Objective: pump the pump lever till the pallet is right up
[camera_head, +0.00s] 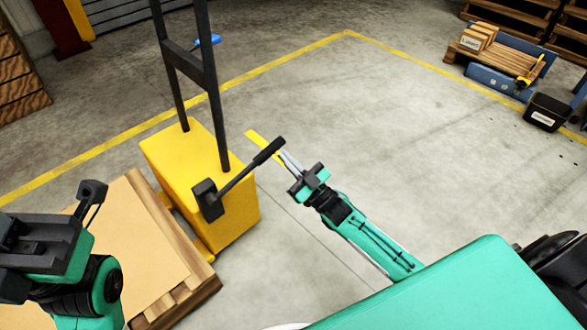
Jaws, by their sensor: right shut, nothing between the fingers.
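The pump lever (238,176) is a black bar on the side of a yellow lifting truck (185,150) with a black mast. It slants from a black block up and right to a thicker grip. My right gripper (285,157) is shut and empty, its fingers by the lever's grip end; I cannot tell whether they touch. The wooden pallet (188,287), with a tan sheet on top, is at lower left beside the truck, low near the floor. My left gripper (92,192) is over the pallet's left part, hiding some of it; its jaw state is unclear.
A yellow floor line (270,75) runs behind the truck. At the far right are a small pallet with boxes (475,38) and a black bin (546,112). Stacked wood (20,85) stands at the far left.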

